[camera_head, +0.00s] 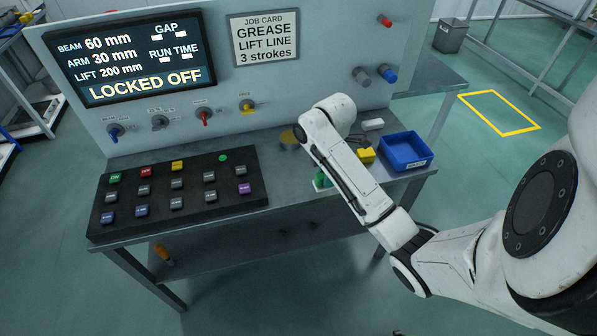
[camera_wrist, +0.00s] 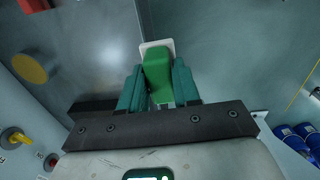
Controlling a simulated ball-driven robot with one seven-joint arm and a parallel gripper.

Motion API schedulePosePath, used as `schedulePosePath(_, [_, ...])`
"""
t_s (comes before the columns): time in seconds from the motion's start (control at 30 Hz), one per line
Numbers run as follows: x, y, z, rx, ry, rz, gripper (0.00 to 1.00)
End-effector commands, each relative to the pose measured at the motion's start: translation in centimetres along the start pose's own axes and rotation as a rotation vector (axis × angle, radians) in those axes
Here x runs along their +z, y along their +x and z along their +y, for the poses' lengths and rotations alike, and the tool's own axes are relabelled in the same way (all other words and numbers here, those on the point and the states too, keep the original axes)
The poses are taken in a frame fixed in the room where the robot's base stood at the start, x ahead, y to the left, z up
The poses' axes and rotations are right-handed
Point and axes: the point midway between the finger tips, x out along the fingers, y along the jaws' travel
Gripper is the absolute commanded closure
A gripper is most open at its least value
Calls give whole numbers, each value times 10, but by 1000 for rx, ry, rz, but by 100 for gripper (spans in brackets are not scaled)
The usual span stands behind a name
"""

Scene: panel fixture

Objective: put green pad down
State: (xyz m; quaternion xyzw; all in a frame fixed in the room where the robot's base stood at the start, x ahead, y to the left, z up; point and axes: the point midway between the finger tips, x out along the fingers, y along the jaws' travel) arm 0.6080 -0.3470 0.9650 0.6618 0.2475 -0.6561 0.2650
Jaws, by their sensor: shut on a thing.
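The green pad (camera_wrist: 157,70) is a green block with a pale plate at its far end. In the wrist view it sits between the two teal fingers of my gripper (camera_wrist: 158,82), which are shut on it. In the head view a bit of the green pad (camera_head: 320,178) shows beside my white forearm, low over the bench top near its front edge. My gripper is mostly hidden there behind the arm. I cannot tell whether the pad touches the bench.
On the grey bench (camera_head: 285,175) stand a black button console (camera_head: 150,198) to the left, and a yellow block (camera_head: 366,156), a white block (camera_head: 372,125) and a blue bin (camera_head: 405,150) to the right. An upright panel with knobs and a screen (camera_head: 130,58) rises behind.

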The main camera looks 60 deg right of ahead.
Motion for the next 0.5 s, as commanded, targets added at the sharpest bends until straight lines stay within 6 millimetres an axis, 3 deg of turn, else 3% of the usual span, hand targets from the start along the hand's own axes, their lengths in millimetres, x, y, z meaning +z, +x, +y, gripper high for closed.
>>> schedulePosePath(0.13, [17,-9,-7,-24,33,1,93])
schedulePosePath(0.5, [18,-6,-6,-27,35,-1,93])
